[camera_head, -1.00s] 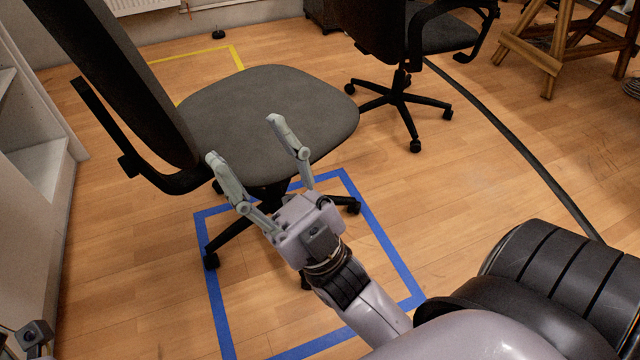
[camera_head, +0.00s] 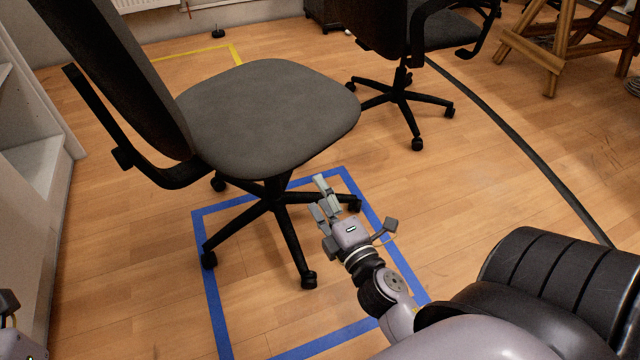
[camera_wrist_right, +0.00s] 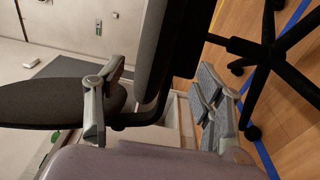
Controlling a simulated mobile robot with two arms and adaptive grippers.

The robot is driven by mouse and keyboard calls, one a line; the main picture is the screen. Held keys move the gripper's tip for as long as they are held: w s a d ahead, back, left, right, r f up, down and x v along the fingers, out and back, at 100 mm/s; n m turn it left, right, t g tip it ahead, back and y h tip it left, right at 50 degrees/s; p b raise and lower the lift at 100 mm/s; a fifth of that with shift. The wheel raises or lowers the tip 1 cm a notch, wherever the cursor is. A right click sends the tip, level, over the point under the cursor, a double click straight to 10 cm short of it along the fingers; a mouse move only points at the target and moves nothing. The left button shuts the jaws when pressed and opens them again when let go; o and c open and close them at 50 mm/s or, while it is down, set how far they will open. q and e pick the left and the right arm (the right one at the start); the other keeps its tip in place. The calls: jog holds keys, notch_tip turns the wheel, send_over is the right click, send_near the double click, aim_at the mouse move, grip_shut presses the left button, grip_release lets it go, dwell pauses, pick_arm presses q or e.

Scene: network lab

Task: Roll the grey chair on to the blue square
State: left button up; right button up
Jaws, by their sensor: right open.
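The grey chair (camera_head: 267,115) stands upright in the head view, its tall backrest to the left. Its star base straddles the far edge of the blue square (camera_head: 213,290). One caster is inside the square, one is near the left tape, one is near the right tape, and another is beyond the far tape. My right gripper (camera_head: 321,199) is open and empty, low in front of the seat and right of the base's centre. In the right wrist view, the chair shows sideways between and beyond the open fingers. Only a sliver of my left arm's end shows at the left edge.
A second dark chair (camera_head: 400,95) stands behind to the right. A yellow taped outline (camera_head: 195,53) lies behind the grey chair. A white shelf (camera_head: 35,160) stands at the left. A dark cable strip (camera_head: 530,150) crosses the floor at right, near a wooden trestle (camera_head: 555,50).

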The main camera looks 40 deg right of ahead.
aim_at(287, 146)
jog(key=w+d, duration=0.1)
jog(key=w, duration=1)
jog(key=w+d+b, duration=0.1)
jog(key=w, duration=0.5)
jog(key=shift+w+d+r, duration=0.1)
jog(key=shift+d+r, duration=0.2)
jog(key=shift+c, duration=0.4)
grip_shut()
